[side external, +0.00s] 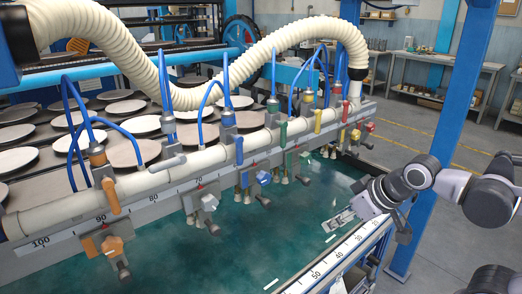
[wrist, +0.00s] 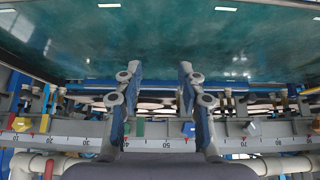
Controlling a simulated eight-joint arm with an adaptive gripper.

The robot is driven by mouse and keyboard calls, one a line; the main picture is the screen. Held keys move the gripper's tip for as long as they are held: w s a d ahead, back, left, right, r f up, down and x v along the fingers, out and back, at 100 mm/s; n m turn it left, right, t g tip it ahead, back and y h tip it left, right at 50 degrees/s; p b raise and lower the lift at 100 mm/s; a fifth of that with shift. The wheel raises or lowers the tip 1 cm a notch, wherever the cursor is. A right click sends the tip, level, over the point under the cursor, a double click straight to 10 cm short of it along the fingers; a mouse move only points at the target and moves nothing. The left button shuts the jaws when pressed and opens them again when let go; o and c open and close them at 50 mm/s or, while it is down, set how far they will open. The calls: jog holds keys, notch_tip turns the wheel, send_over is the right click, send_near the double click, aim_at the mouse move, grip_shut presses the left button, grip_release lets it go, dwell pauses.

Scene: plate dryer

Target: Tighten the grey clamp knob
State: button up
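The grey clamp (side external: 203,201) hangs on the front of the scaled rail near the 70 mark in the side view, with its dark-tipped knob (side external: 212,228) low at the front. In the wrist view, a pale grey clamp (wrist: 252,129) sits on the rail at the right, near 70–80. My gripper (side external: 338,221) is at the right in the side view, over the green surface, well apart from the grey clamp. In the wrist view my gripper (wrist: 158,70) has its two fingers spread apart with nothing between them.
Beside the grey clamp are an orange clamp (side external: 108,243) and a blue clamp (side external: 257,179). Green, yellow and red clamps follow along the rail (side external: 55,241). Blue hoses (side external: 222,88) rise above. The green surface (side external: 170,262) in front is mostly clear; a blue post (side external: 440,150) stands at the right.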

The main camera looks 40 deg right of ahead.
jog(key=o, duration=0.3)
jog(key=n+t, duration=1.1)
jog(key=n, duration=2.2)
send_near(212, 204)
jog(key=w, duration=1)
jog(key=shift+w, duration=0.2)
